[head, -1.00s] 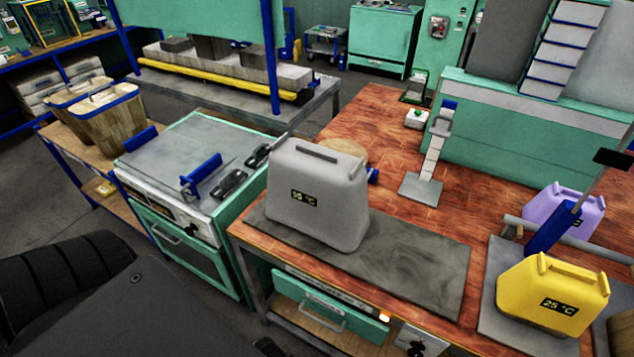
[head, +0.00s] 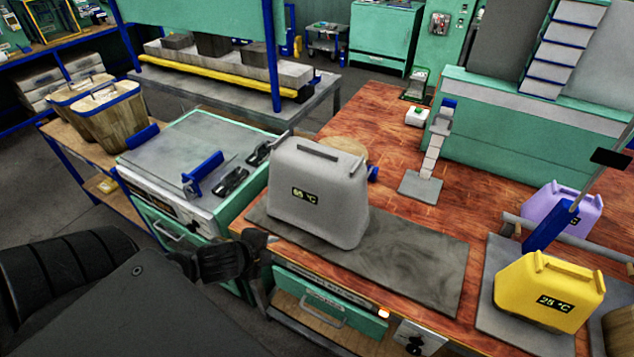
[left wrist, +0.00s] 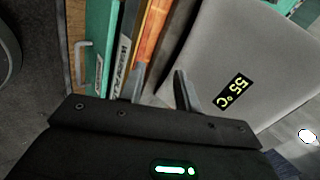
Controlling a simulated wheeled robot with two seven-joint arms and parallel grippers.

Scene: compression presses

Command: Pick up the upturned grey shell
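The upturned grey shell (head: 322,215) is a rounded box with a handle bar on top and a small black temperature label. It stands on the dark slab at the near left of the wooden bench. In the left wrist view the shell (left wrist: 255,55) fills the upper right, and its label reads 55 °C. My left gripper (head: 268,240) is at the bench's front left corner, just left of and below the shell. Its fingers (left wrist: 155,85) are apart with nothing held between them. I cannot tell whether one touches the shell. My right gripper is not in view.
The dark slab (head: 430,262) is bare right of the shell. A yellow shell (head: 545,285) labelled 25 °C and a purple shell (head: 563,208) stand at the right. A green oven-like unit (head: 180,165) with blue and black handles stands left of the bench. A small stand (head: 422,188) is behind.

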